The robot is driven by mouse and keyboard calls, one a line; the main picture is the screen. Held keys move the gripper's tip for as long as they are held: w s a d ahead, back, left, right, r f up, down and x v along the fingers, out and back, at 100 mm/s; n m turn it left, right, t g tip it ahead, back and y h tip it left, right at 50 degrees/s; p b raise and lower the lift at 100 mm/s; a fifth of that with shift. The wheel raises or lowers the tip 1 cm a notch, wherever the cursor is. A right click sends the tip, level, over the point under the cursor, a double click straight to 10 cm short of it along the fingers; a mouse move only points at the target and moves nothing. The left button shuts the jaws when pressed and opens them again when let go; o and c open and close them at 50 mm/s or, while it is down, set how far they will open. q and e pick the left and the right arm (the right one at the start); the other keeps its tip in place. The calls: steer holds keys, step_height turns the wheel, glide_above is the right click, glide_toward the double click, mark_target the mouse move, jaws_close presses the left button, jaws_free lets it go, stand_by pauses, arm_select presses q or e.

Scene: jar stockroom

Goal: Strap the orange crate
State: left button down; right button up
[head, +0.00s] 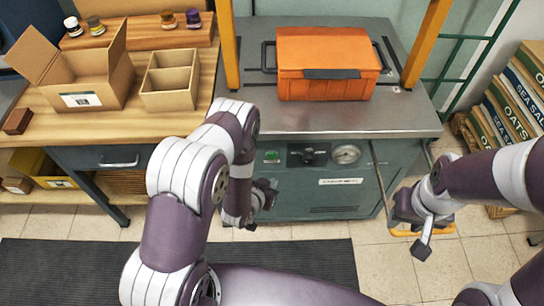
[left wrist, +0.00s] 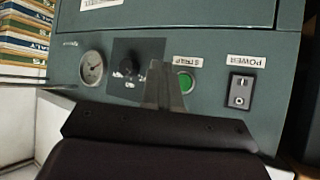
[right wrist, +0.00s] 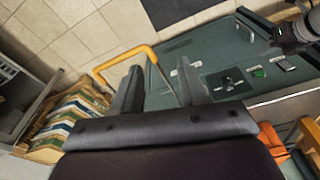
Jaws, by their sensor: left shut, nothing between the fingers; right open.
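The orange crate (head: 325,85) sits lid on, on the steel top of the strapping machine (head: 290,118), between two yellow posts. Part of it shows in the right wrist view (right wrist: 298,138). My left gripper (head: 266,194) is shut and empty in front of the machine's control panel. In the left wrist view its fingertips (left wrist: 163,68) overlap the panel between a black knob (left wrist: 127,66) and the green STRAP button (left wrist: 185,82); I cannot tell whether they touch. My right gripper (head: 422,240) is open and empty, right of the machine; its fingers (right wrist: 158,78) are apart.
A POWER switch (left wrist: 240,90) and a gauge (left wrist: 92,67) are on the panel. A yellow-orange bar handle (right wrist: 125,60) stands near my right gripper. A wooden bench (head: 120,125) with an open carton (head: 85,80) is at left. Stacked sacks (head: 510,105) are at right.

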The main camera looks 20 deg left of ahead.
mark_target(272, 155)
arm_select(q)
steer(key=w+a+b, duration=0.1)
steer(key=w+a, duration=0.1)
steer(key=w, duration=0.4)
steer(key=shift+w, duration=0.25)
steer(key=shift+w+b, duration=0.1)
steer(key=shift+b, duration=0.2)
stand_by(1.5)
steer(key=shift+w+a, duration=0.1)
steer(key=shift+w, duration=0.2)
steer(key=shift+w+a, duration=0.1)
steer(key=shift+w, duration=0.35)
stand_by(0.8)
steer(key=shift+s, duration=0.15)
steer(key=shift+s+d, duration=0.25)
steer(key=shift+s, duration=0.45)
